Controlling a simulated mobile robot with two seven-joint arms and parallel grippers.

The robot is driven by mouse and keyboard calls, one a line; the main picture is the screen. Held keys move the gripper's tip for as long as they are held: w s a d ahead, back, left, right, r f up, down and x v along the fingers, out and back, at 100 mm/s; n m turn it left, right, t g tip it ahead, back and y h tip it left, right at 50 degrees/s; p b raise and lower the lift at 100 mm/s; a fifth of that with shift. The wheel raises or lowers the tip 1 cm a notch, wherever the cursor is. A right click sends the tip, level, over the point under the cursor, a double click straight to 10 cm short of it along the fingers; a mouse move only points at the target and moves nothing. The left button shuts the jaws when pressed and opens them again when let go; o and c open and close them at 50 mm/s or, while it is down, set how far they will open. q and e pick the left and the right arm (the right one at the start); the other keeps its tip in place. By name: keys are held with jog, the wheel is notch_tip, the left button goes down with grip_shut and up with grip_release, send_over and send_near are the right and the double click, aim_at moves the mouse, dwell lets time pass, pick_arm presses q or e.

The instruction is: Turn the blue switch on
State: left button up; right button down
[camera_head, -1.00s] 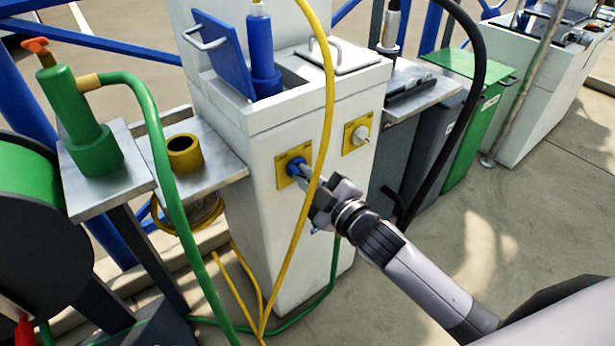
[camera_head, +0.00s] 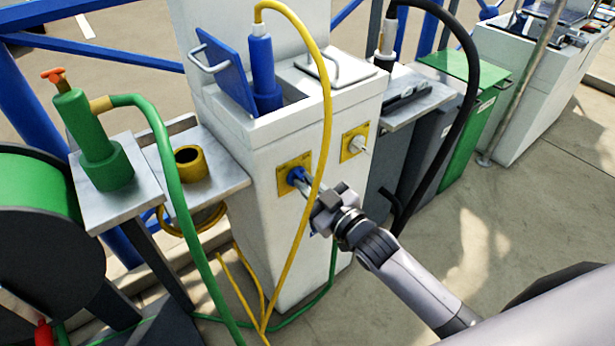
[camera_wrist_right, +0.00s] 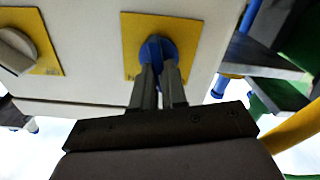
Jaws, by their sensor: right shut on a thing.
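The blue switch (camera_head: 296,175) sits on a yellow plate (camera_head: 284,187) on the front of the white pedestal (camera_head: 262,215). My right gripper (camera_head: 304,183) reaches it from the lower right, its fingers shut on the switch. In the right wrist view the blue switch (camera_wrist_right: 158,48) shows between and behind the two fingertips (camera_wrist_right: 159,68), against its yellow plate (camera_wrist_right: 130,30). The fingers partly hide the switch, and I cannot tell its setting. My left gripper is not in view.
A white switch (camera_head: 357,143) on a second yellow plate is to the right. A yellow hose (camera_head: 327,110) hangs in front of the pedestal, close to my right gripper. A green hose (camera_head: 172,190) and metal shelf (camera_head: 222,175) stand left. Open floor (camera_head: 470,235) lies right.

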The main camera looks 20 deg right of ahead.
jog(key=m+p, duration=0.1)
jog(key=m, duration=0.1)
jog(key=shift+d+r+m+p, duration=0.1)
jog(key=shift+r+m+p, duration=0.05)
jog(key=shift+m+p, duration=0.25)
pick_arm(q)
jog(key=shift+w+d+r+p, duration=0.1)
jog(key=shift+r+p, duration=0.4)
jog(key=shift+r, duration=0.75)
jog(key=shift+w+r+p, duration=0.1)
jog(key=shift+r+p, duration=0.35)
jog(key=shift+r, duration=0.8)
pick_arm(e)
jog(key=shift+w+d+f+m, duration=0.1)
jog(key=shift+d+f+m, duration=0.05)
jog(key=shift+m, duration=2.15)
jog(key=shift+d+f+m, duration=0.1)
jog(key=shift+m, duration=2.2)
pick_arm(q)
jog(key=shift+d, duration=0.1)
pick_arm(e)
jog(key=c, duration=1.2)
grip_release()
jog(key=shift+o, duration=0.2)
